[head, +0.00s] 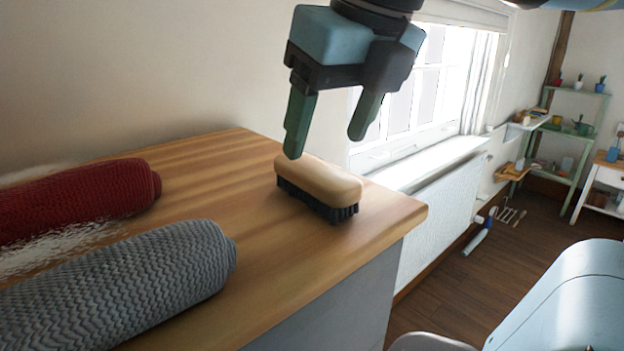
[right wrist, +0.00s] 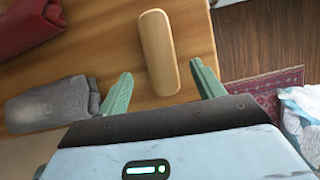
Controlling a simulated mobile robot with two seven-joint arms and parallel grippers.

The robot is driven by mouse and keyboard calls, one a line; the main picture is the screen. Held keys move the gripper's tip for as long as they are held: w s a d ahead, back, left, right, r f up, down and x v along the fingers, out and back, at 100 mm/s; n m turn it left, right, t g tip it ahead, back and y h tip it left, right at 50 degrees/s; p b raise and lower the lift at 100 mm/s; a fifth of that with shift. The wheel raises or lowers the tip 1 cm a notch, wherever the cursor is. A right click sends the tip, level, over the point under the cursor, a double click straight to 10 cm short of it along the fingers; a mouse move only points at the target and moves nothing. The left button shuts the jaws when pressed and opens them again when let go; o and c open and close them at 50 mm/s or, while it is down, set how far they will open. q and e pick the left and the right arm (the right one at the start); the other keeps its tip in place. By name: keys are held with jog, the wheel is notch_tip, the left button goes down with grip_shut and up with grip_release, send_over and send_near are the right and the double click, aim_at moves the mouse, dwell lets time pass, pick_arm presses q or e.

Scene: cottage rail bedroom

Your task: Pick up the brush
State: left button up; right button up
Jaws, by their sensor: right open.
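The brush (head: 318,185) lies bristles down on the wooden top, near its right corner, with a pale wooden back and dark bristles. In the right wrist view the brush (right wrist: 159,52) shows its wooden back between and beyond the two fingers. My right gripper (head: 326,146) is open and empty above the brush, its green fingers pointing down and apart from it. The right gripper's fingertips (right wrist: 162,68) also show in the right wrist view. My left gripper does not show in either view.
A red rolled towel (head: 75,198) and a grey rolled towel (head: 120,285) lie on the left of the wooden top (head: 225,160). A radiator (head: 440,215) and window stand behind. A green shelf (head: 575,125) is far right. The wood around the brush is clear.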

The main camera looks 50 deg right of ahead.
aim_at(316, 169)
jog(key=shift+x, duration=0.8)
jog(key=shift+w+f, duration=0.15)
jog(key=shift+f, duration=0.05)
jog(key=x, duration=0.4)
jog(key=shift+w+d+f, duration=0.1)
jog(key=shift+w+f, duration=0.1)
jog(key=shift+f, duration=0.1)
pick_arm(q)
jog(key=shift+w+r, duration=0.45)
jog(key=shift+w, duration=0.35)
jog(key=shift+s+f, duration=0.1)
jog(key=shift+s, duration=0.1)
pick_arm(e)
jog(key=shift+f, duration=0.1)
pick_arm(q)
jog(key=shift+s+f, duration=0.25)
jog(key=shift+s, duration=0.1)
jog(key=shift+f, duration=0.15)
pick_arm(e)
jog(key=shift+f, duration=0.1)
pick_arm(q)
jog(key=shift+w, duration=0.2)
